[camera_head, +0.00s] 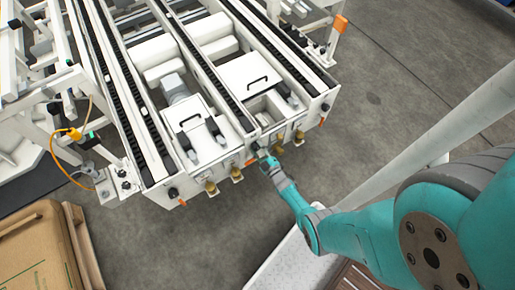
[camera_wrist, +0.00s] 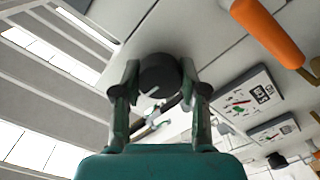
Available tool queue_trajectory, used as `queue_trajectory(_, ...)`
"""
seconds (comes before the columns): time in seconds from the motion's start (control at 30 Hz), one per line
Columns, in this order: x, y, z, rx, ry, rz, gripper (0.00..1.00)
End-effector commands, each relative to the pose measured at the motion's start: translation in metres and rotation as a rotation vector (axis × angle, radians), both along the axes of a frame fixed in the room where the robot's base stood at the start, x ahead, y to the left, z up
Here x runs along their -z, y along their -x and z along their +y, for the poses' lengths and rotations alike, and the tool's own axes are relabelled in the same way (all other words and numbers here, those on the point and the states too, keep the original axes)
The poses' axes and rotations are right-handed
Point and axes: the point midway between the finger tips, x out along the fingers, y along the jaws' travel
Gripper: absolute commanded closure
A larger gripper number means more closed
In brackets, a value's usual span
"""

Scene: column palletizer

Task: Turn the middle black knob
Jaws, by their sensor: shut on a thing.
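The middle black knob (camera_wrist: 159,76) is on the pale front panel of the machine. It shows close up in the wrist view, with a light mark on its face. My gripper (camera_wrist: 160,90) has one finger on each side of the knob and is shut on it. In the head view my gripper (camera_head: 266,160) reaches the machine's front face near its middle. The knob is hidden or too small to make out there. Another black knob (camera_head: 173,193) is at the left end of the front face.
The white conveyor machine (camera_head: 232,170) fills the upper middle. Brass-coloured fittings (camera_head: 211,187) stick out along its front. An orange handle (camera_wrist: 268,32) lies close to the right of my gripper. A cardboard box (camera_head: 35,250) stands at lower left. Grey floor (camera_head: 400,90) is clear at right.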

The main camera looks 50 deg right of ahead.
Motion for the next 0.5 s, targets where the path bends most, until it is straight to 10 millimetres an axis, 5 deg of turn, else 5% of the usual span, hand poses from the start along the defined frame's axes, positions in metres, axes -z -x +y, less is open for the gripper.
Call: queue_trajectory(0.5,0.0001,-0.0001,0.0001,-0.001,-0.392,-0.112,0.93)
